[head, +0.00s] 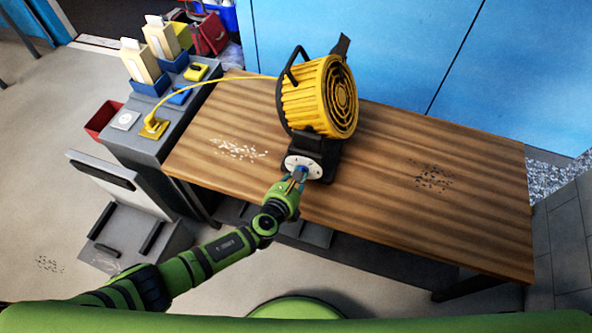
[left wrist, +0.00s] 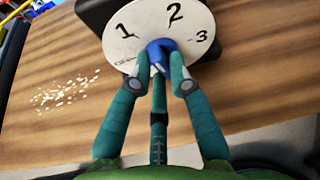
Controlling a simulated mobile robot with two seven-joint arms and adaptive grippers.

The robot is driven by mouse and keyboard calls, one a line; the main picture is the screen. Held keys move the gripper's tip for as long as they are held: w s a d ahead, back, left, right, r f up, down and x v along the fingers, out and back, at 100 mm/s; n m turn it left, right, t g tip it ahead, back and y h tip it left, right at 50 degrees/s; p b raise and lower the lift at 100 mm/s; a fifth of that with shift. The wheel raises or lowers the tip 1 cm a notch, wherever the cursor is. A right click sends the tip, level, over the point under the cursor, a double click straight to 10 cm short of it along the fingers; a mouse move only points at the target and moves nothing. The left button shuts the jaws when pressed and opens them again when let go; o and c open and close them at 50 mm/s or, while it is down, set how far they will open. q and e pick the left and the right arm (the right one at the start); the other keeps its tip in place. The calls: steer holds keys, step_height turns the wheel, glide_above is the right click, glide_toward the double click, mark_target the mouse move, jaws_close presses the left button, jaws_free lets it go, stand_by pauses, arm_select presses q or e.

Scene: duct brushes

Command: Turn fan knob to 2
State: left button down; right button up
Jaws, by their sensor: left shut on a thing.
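A yellow fan (head: 319,97) with a black handle stands on the wooden table in the head view. A white dial plate (head: 311,163) is on the front of its dark base. In the left wrist view the dial (left wrist: 152,28) shows the numbers 1, 2 and 3, with smaller print at its left. The blue knob (left wrist: 160,52) sits at the dial's middle. My left gripper (left wrist: 160,75) is shut on the blue knob, its fingers on both sides of it. The fingers partly hide the knob, so its exact pointing direction is hard to tell. My right gripper is in neither view.
The wooden table (head: 440,215) has pale bits (head: 240,150) left of the fan and dark bits (head: 433,178) to its right. A yellow cord (head: 205,84) runs from the fan to a plug (head: 153,127) on a grey cabinet at the left. The table's right side is mostly clear.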

arm_select(q)
steer(key=shift+s+d+m+t+y+p, duration=0.1)
steer(key=shift+d+m+t+y+p, duration=0.2)
steer(key=shift+m+y, duration=0.75)
steer(key=shift+s+d+m+t+y+p, duration=0.1)
steer(key=shift+m+t+y+p, duration=0.35)
steer(key=shift+m, duration=1.1)
steer(key=shift+a+y, duration=0.1)
steer(key=shift+y, duration=0.2)
steer(key=c, duration=1.1)
jaws_free()
steer(key=shift+c, duration=0.2)
steer(key=shift+w, duration=0.1)
